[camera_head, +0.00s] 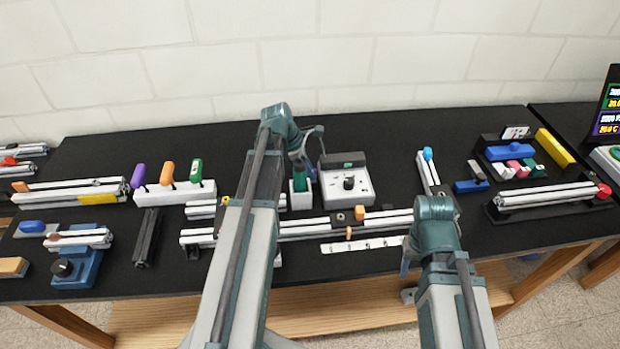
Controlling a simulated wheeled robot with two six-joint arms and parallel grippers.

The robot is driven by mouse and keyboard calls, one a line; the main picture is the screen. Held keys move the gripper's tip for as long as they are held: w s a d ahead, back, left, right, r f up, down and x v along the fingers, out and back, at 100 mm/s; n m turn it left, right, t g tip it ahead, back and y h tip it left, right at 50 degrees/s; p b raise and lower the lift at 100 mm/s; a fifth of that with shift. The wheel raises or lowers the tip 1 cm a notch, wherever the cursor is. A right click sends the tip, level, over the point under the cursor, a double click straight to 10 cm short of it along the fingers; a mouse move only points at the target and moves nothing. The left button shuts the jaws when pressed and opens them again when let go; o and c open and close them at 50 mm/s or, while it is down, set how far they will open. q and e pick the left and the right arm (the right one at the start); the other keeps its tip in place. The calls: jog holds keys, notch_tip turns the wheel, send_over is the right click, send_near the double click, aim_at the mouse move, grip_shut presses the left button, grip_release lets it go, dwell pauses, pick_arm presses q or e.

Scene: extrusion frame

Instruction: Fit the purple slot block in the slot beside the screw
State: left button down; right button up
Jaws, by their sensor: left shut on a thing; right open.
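I cannot make out a purple slot block; the only purple thing I see is a rounded purple handle (138,175) in a white rack at the left. The long slotted aluminium extrusion (305,229) lies across the middle, partly hidden by my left arm. An orange block (360,212) sits on it, with a small dark screw-like spot (340,217) to its left. My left gripper (301,160) is at the back, shut on what looks like a green-handled thing (301,178) in a white holder. My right gripper (406,264) is open and empty near the front edge, right of the extrusion's middle.
A grey-white box with a black knob (349,188) stands just right of the white holder. A white label strip (361,246) lies in front of the extrusion. A black tray with coloured blocks (512,157) is at the back right. The black table (400,130) is clear behind.

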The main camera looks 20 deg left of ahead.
pick_arm(q)
jog(key=shift+f, duration=0.65)
pick_arm(e)
jog(key=shift+f, duration=0.65)
pick_arm(q)
jog(key=shift+f+b, duration=0.25)
jog(key=shift+b, duration=0.15)
jog(key=c, duration=0.9)
grip_release()
jog(key=shift+r, duration=0.1)
pick_arm(e)
jog(key=shift+f, duration=0.15)
pick_arm(q)
jog(key=shift+r, duration=0.15)
